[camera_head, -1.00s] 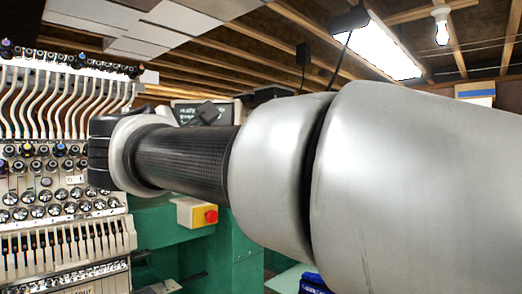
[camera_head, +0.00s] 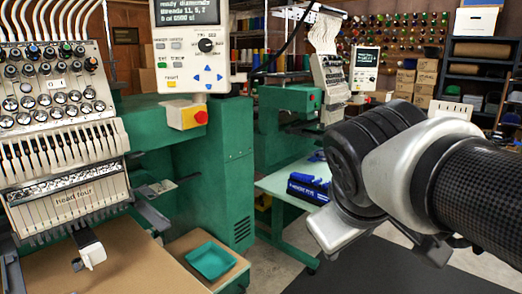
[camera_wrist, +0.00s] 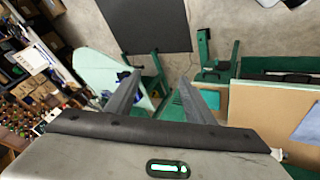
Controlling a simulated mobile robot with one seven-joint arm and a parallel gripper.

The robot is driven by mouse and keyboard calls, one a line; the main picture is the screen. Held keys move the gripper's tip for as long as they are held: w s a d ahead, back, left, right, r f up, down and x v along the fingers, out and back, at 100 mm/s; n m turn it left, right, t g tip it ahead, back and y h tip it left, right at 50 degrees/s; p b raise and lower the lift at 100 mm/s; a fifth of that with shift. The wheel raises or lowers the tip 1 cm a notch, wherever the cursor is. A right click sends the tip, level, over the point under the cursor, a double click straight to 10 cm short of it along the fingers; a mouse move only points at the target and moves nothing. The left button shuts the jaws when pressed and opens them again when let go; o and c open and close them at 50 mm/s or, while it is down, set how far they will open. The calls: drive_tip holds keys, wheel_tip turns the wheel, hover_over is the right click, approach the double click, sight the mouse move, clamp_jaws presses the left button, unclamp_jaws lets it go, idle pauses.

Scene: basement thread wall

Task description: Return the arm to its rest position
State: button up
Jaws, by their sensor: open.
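My arm (camera_head: 470,190) comes in from the right edge of the head view, with its dark wrist end in front of the work area. My gripper (camera_wrist: 158,100) shows in the wrist view with its two grey fingers spread apart and nothing between them. The gripper is in free air and holds nothing.
A green embroidery machine (camera_head: 215,180) with a control panel (camera_head: 190,48) stands at left, with a teal tray (camera_head: 210,260) on its brown board. A pale table (camera_head: 280,185) carries a blue box (camera_head: 308,188). A dark mat (camera_head: 350,270) lies on the floor.

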drive_tip(key=s+f+m+g+y+p, duration=0.1)
drive_tip(key=s+f+m+y+p, duration=0.1)
drive_tip(key=s+f+m, duration=0.4)
wheel_tip(320, 180, up, 16)
drive_tip(key=n+p, duration=0.1)
drive_tip(key=p, duration=1.3)
drive_tip(key=shift+s+a+f, duration=0.15)
drive_tip(key=shift+s+a, duration=0.1)
